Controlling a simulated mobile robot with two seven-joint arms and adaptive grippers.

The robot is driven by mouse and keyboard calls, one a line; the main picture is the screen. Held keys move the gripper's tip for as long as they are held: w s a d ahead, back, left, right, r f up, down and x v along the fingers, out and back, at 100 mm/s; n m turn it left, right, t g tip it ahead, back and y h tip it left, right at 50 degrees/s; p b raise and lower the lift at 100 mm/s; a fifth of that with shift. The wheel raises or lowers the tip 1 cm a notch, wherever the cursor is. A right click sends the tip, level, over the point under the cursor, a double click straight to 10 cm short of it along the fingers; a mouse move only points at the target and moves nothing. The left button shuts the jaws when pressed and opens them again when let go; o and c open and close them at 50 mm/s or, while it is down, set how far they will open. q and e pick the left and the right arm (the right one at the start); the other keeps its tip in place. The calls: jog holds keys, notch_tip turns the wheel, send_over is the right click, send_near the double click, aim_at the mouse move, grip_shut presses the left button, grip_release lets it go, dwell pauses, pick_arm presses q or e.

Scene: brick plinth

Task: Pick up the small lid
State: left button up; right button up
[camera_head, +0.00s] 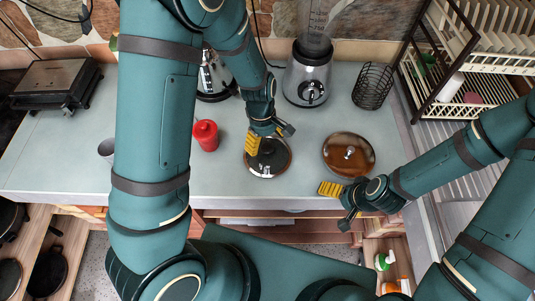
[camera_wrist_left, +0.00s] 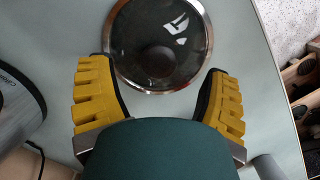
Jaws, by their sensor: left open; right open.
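The small lid (camera_head: 270,164) is a round dark glass lid with a metal rim, lying on the grey counter in the head view. It also shows in the left wrist view (camera_wrist_left: 150,72), at the top middle just beyond the fingertips. My left gripper (camera_head: 268,139) is above the lid's far side, pointing down at it. In the wrist view my left gripper (camera_wrist_left: 157,68) is open, with one yellow finger on each side and nothing between them. My right gripper (camera_head: 338,204) is open and empty at the counter's front edge. The lid's far rim is partly hidden by my left gripper.
A blender (camera_head: 307,80), a kettle (camera_head: 213,80) and a wire basket (camera_head: 373,87) stand behind. A dish rack (camera_head: 450,62) is at the right.

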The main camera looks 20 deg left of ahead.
aim_at(268, 147)
pick_arm(q)
jog(key=f, duration=0.3)
jog(key=shift+s+d+f, duration=0.1)
jog(key=shift+d+f, duration=0.1)
jog(key=shift+f, duration=0.15)
grip_shut()
jog(key=shift+r, duration=0.15)
